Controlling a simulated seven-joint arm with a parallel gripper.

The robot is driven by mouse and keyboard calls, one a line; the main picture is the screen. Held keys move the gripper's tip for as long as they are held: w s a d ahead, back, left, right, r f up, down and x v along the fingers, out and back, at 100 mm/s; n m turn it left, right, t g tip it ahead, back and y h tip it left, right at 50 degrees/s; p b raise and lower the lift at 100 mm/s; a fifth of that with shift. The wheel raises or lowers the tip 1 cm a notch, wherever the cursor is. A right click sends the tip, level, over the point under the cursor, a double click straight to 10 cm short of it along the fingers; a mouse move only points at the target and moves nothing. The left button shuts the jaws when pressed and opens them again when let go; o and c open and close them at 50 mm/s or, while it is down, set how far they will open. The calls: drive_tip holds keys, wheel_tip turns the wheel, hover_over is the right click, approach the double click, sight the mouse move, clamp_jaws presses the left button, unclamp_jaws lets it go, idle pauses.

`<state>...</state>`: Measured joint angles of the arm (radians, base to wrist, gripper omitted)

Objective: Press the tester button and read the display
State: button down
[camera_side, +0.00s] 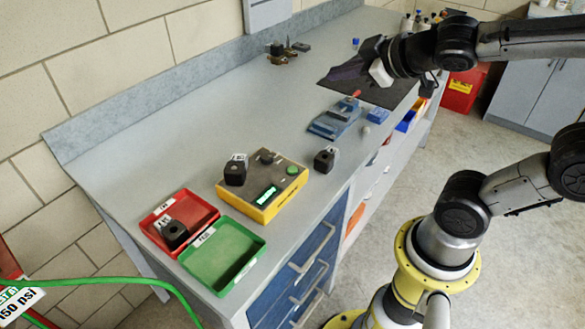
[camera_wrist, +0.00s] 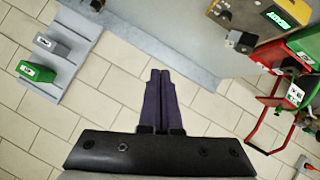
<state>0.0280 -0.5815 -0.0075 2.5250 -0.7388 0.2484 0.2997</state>
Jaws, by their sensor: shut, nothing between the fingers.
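The tester (camera_side: 283,187) is a yellow box with a grey top on the bench in the side view. Its round green button (camera_side: 292,170) is at the right of the top. Its lit green display (camera_side: 266,195) is on the front; the text is too small to read. A black block with a white label (camera_side: 235,172) sits on the tester's left part. My gripper (camera_side: 345,72) is high above the back of the bench, far from the tester. Its dark purple fingers are together and empty in the wrist view (camera_wrist: 160,75).
A black block (camera_side: 325,158) stands right of the tester. A red tray (camera_side: 203,211) holds another; a green tray (camera_side: 225,255) is empty. A blue vise-like fixture (camera_side: 335,120) and dark mat (camera_side: 385,92) lie farther back.

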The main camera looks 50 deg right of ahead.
drive_tip(key=w+a+f+n+y, duration=0.3)
drive_tip(key=w+n, duration=0.2)
drive_tip(key=n+g+y, duration=0.2)
drive_tip(key=n, duration=0.1)
hover_over(292, 170)
drive_tip(key=s, duration=0.1)
wheel_tip(292, 170, down, 8)
drive_tip(key=shift+d, duration=0.4)
drive_tip(key=shift+f, duration=0.15)
drive_tip(key=shift+h, duration=0.3)
drive_tip(key=shift+f, duration=4.25)
drive_tip(key=shift+f, duration=0.2)
drive_tip(key=shift+f, duration=0.25)
